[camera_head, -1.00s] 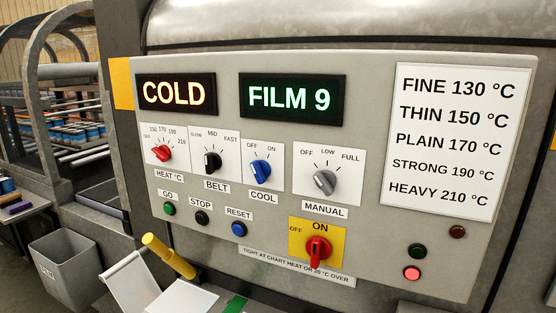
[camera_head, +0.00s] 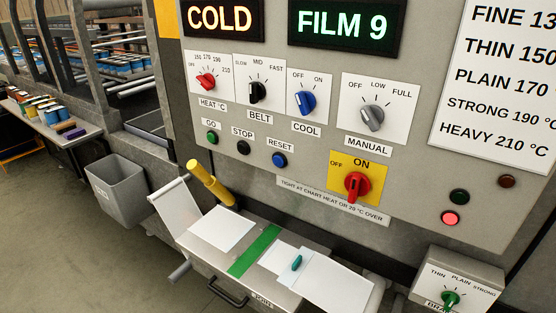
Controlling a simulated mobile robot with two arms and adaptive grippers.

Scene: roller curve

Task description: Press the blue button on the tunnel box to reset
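The control panel (camera_head: 420,175) of the tunnel box fills the upper right of the head view. The blue RESET button (camera_head: 280,160) sits under its RESET label, right of the black STOP button (camera_head: 243,147) and the green GO button (camera_head: 213,138). The blue COOL knob (camera_head: 307,103) is a separate control above it. The left display reads COLD (camera_head: 223,18) and the other reads FILM 9 (camera_head: 343,24). A red lamp (camera_head: 450,218) is lit at the lower right. Neither of my grippers is in view.
A yellow handle (camera_head: 211,184) sticks up below the buttons. A shelf with white sheets and a green strip (camera_head: 254,251) juts out below the panel. A small box with a green knob (camera_head: 451,298) is at the lower right. A grey bin (camera_head: 119,190) stands at left, with open floor in front.

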